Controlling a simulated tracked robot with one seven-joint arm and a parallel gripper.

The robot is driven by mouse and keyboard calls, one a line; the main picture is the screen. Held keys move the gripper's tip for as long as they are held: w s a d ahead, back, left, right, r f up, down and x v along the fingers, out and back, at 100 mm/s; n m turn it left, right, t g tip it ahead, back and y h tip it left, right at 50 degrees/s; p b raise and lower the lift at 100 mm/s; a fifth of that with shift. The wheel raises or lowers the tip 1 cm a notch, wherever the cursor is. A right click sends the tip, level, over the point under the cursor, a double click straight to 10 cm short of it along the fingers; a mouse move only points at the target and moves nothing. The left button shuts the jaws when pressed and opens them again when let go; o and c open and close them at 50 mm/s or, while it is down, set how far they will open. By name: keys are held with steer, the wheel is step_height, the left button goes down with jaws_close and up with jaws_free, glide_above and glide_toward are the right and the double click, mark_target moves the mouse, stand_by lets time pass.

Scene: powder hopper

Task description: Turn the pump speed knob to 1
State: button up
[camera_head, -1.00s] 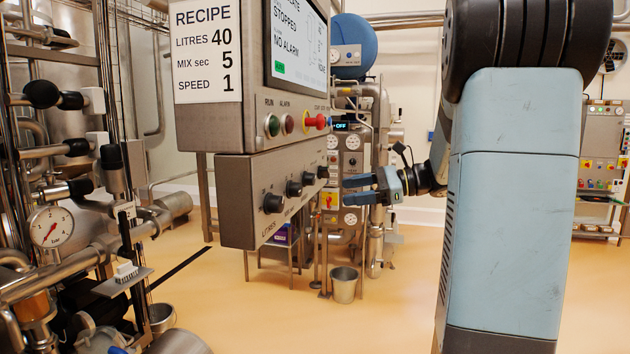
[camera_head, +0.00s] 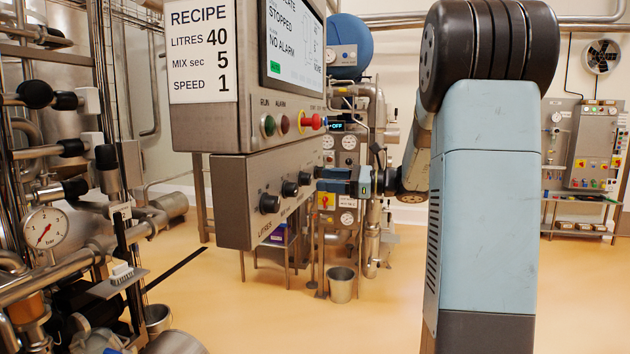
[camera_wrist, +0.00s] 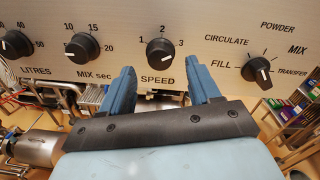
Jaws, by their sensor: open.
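The black SPEED knob (camera_wrist: 160,53) is on the grey control panel (camera_wrist: 115,20), under the numbers 1, 2 and 3. I cannot tell any contact. In the head view, my gripper (camera_head: 335,181) is at the panel's right end, close to the SPEED knob (camera_head: 304,178).
The MIX sec knob (camera_wrist: 82,47) is left of SPEED and the FILL/TRANSFER selector (camera_wrist: 259,70) is right. Above the panel are a red button (camera_head: 313,122) and a recipe sign (camera_head: 202,50) reading SPEED 1. Pipework (camera_head: 75,280) stands at left.

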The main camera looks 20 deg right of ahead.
mark_target(310, 179)
steer(key=shift+x, duration=2.1)
steer(key=c, duration=1)
steer(key=shift+c, duration=0.2)
